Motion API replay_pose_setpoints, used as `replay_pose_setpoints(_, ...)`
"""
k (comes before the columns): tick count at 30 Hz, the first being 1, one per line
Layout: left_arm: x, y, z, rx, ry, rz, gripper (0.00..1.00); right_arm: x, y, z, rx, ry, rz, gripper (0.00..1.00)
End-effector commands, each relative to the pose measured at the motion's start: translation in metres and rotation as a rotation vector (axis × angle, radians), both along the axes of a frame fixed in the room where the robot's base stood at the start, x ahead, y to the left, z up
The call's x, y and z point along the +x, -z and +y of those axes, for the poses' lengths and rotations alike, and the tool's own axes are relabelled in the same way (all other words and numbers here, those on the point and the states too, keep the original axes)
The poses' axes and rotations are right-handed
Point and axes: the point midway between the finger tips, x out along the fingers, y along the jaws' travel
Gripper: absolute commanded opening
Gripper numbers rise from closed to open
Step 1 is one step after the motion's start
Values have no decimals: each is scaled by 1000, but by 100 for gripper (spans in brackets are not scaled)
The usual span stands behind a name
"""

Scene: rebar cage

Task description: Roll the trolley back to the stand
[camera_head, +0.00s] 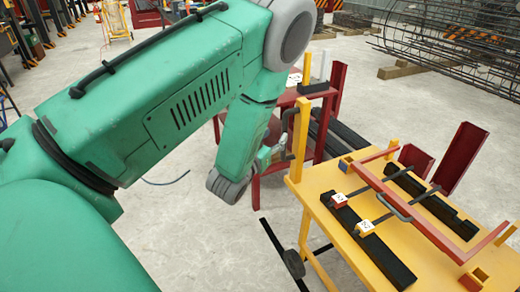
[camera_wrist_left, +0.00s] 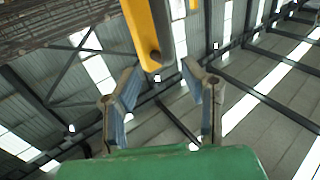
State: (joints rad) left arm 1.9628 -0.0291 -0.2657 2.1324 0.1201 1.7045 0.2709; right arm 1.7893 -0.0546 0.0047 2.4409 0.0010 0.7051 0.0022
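The yellow trolley (camera_head: 322,222) stands at the lower right, with a dark wheel (camera_head: 293,263) near the floor. A yellow post (camera_head: 299,142) rises from its back left corner, with a dark bent handle (camera_head: 288,118) beside it. My left gripper (camera_head: 275,153) is just left of this post, partly hidden by my green arm. In the left wrist view its two fingers (camera_wrist_left: 160,105) are apart with nothing between them, and a yellow bar (camera_wrist_left: 146,30) shows beyond the tips. A red stand (camera_head: 286,99) is behind the trolley. My right gripper is not in view.
The trolley carries black strips (camera_head: 372,243), rebar pieces and a red frame (camera_head: 418,218). A large rebar cage (camera_head: 450,45) and timber blocks (camera_head: 403,70) lie at the back right. Concrete floor (camera_head: 215,235) is open left of the trolley.

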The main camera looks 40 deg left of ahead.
Motion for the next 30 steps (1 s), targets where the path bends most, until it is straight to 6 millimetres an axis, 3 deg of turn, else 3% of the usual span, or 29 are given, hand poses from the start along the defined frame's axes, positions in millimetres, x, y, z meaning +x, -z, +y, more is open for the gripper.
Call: replay_pose_setpoints(30, -69, 1, -13, -1, -1, 1, 38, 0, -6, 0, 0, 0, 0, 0)
